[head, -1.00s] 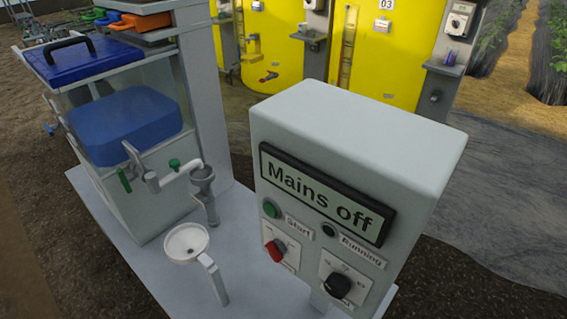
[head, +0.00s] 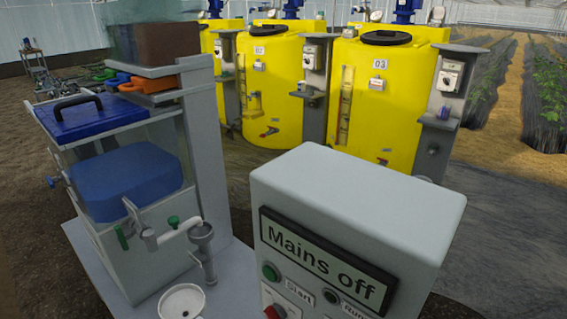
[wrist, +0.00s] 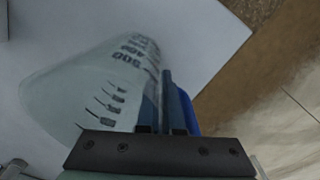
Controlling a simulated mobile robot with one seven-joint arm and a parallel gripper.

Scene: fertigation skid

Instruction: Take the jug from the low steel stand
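The jug (wrist: 97,83) is a clear, pale vessel with dark graduation marks and numbers, and it fills the left half of the wrist view. A blue part, apparently its handle (wrist: 193,120), shows at its right side. My gripper (wrist: 166,100) is at this side of the jug, with its two fingers close together around the narrow blue part. The fingers hide much of that part. A pale grey flat surface (wrist: 205,40), perhaps the low steel stand, lies behind the jug; whether the jug touches it I cannot tell. Neither jug nor gripper shows in the head view.
A grey control box (head: 355,195) reading "Mains off" stands in front. A clear tank (head: 125,250) with a blue lid, pipes and a white funnel (head: 182,302) is at left. Yellow tanks (head: 375,110) stand behind. Brown ground shows at right in the wrist view.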

